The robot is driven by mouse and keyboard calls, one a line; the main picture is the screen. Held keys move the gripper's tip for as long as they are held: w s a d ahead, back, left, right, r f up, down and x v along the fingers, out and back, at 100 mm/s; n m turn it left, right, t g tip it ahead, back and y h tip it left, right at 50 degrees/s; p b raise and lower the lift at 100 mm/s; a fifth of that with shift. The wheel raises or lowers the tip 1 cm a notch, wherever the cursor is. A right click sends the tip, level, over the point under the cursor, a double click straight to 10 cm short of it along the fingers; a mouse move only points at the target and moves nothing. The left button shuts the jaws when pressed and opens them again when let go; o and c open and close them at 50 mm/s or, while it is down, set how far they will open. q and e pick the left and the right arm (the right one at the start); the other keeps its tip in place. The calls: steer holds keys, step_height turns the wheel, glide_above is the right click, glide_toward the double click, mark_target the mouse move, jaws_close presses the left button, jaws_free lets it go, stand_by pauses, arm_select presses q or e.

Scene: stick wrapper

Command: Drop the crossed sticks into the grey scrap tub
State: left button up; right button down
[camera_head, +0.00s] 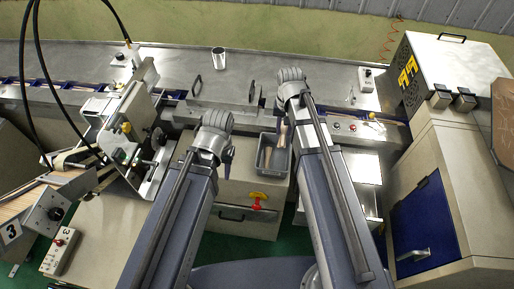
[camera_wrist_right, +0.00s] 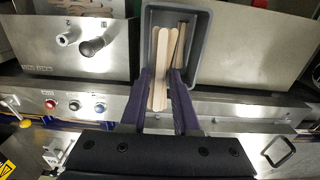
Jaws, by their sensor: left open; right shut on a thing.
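My right gripper (camera_wrist_right: 161,78) is shut on pale wooden sticks (camera_wrist_right: 161,50), seen from the right wrist camera between its two purple fingers. The sticks lie close together, their far ends over the grey scrap tub (camera_wrist_right: 206,35). Another, darker stick (camera_wrist_right: 181,45) shows against the tub's inside, leaning; whether it touches the held ones I cannot tell. In the head view the tub (camera_head: 281,163) stands below the right gripper (camera_head: 284,134). My left gripper (camera_head: 228,158) is open, left of the tub, its fingers partly hidden by its wrist.
The wrapper's steel deck (camera_head: 300,70) runs behind, with a metal cup (camera_head: 219,58) on it. A cabinet with a red and yellow switch (camera_head: 259,201) is in front of the tub. A metal box machine (camera_head: 455,75) is at the right, the stick feeder (camera_head: 45,205) at the left.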

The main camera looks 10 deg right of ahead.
arm_select(q)
steer(key=shift+w+a+r, duration=0.1)
steer(key=shift+a+r, duration=0.05)
steer(key=shift+a, duration=0.15)
arm_select(e)
steer(key=shift+w+a+r, duration=0.2)
steer(key=shift+a, duration=0.2)
steer(key=shift+f, duration=0.1)
arm_select(q)
step_height(320, 180, down, 6)
steer(key=b, duration=0.6)
arm_select(e)
step_height(320, 180, down, 6)
steer(key=shift+r, duration=0.1)
steer(key=c, duration=0.6)
jaws_free()
arm_select(q)
steer(key=shift+r, duration=0.1)
